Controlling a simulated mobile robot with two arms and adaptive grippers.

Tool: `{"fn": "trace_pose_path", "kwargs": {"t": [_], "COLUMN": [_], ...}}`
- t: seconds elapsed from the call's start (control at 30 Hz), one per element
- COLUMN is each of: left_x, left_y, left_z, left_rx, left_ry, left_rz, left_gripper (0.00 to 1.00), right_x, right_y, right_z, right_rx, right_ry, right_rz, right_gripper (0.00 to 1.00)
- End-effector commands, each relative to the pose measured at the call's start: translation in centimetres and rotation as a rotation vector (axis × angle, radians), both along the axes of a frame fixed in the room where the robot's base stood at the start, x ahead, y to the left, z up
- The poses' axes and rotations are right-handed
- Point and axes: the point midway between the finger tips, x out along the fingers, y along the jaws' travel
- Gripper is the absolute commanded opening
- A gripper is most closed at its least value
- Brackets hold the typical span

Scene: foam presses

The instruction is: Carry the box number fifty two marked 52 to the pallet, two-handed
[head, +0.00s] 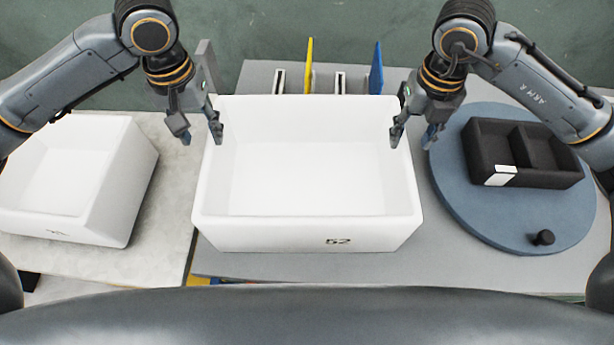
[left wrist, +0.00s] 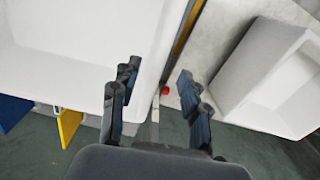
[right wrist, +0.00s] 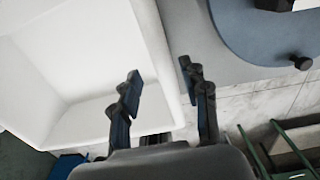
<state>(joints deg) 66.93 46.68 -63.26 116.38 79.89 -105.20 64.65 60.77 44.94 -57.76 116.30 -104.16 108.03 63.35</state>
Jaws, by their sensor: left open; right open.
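The white open box marked 52 (head: 305,236) stands upright and empty on a grey table, its number on the near wall. My left gripper (head: 200,130) is open at the box's left wall near the far corner. In the left wrist view its fingers (left wrist: 155,98) spread with the box's wall (left wrist: 150,75) at one side. My right gripper (head: 412,130) is open at the right wall near the far corner. In the right wrist view its fingers (right wrist: 160,85) are spread around the line of the box's wall (right wrist: 160,60); contact cannot be told. No pallet is identifiable.
Another white box (head: 75,180) stands on a pale table at the left. At the right a blue round turntable (head: 500,215) carries a black divided tray (head: 525,153) and a black knob (head: 543,237). Yellow (head: 309,65) and blue (head: 376,68) panels stand behind the box.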

Motion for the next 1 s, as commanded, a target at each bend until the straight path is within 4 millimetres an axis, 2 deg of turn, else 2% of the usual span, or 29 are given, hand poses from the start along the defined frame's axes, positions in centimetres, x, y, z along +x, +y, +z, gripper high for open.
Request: {"fn": "trace_pose_path", "kwargs": {"t": [0.3, 0.5, 0.7, 1.0], "left_x": [-0.1, 0.0, 0.0, 0.0], "left_y": [0.0, 0.0, 0.0, 0.0], "left_z": [-6.4, -9.4, -10.8, -11.0], "left_rx": [0.001, 0.001, 0.001, 0.0], "left_ry": [0.004, 0.002, -0.001, -0.001], "left_rz": [0.001, 0.001, 0.001, 0.001], "left_gripper": [0.45, 0.45, 0.45, 0.45], "right_x": [-0.1, -0.1, 0.0, 0.0], "right_y": [0.0, 0.0, 0.0, 0.0], "right_z": [-6.4, -9.4, -10.8, -11.0], "right_rx": [-0.001, 0.0, 0.0, 0.0], "right_ry": [0.004, 0.002, 0.0, -0.001], "right_rz": [0.0, 0.0, 0.001, 0.001], "right_gripper": [0.45, 0.45, 0.45, 0.45]}}
